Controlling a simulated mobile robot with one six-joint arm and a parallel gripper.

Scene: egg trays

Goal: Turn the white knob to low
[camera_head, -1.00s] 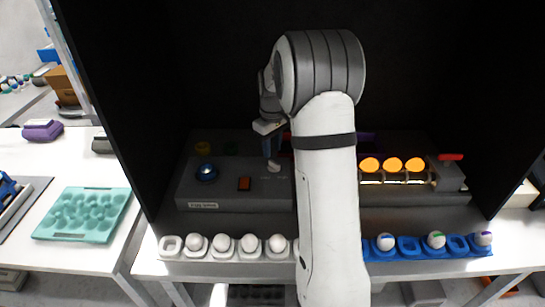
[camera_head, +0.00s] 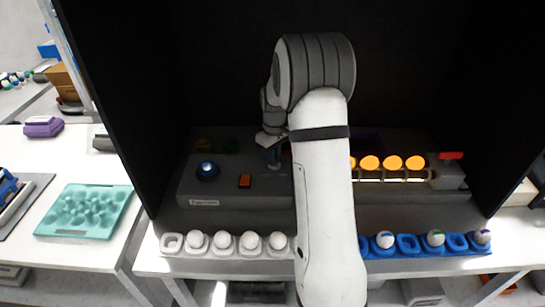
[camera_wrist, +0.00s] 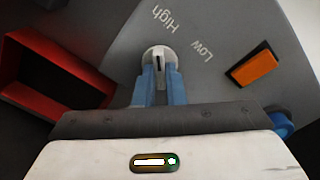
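The white knob (camera_wrist: 158,53) sits on the grey control panel in the wrist view, with the printed words High (camera_wrist: 166,20) and Low (camera_wrist: 201,51) beside it. Its raised grip with a dark mark points up the picture, nearer to High than to Low. My gripper (camera_wrist: 160,77) has one blue finger on each side of the knob's grip, with a narrow gap between them. Whether the fingers press on it cannot be told. In the head view my gripper (camera_head: 274,165) is low over the panel, and the knob is barely visible under it.
An orange switch (camera_wrist: 254,69) and a blue button (camera_wrist: 283,125) are near the knob. A red open-framed part (camera_wrist: 50,75) lies left in the wrist view. White holders (camera_head: 223,252) with eggs and a blue tray (camera_head: 409,244) line the panel's front. Glowing orange eggs (camera_head: 393,163) are at right.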

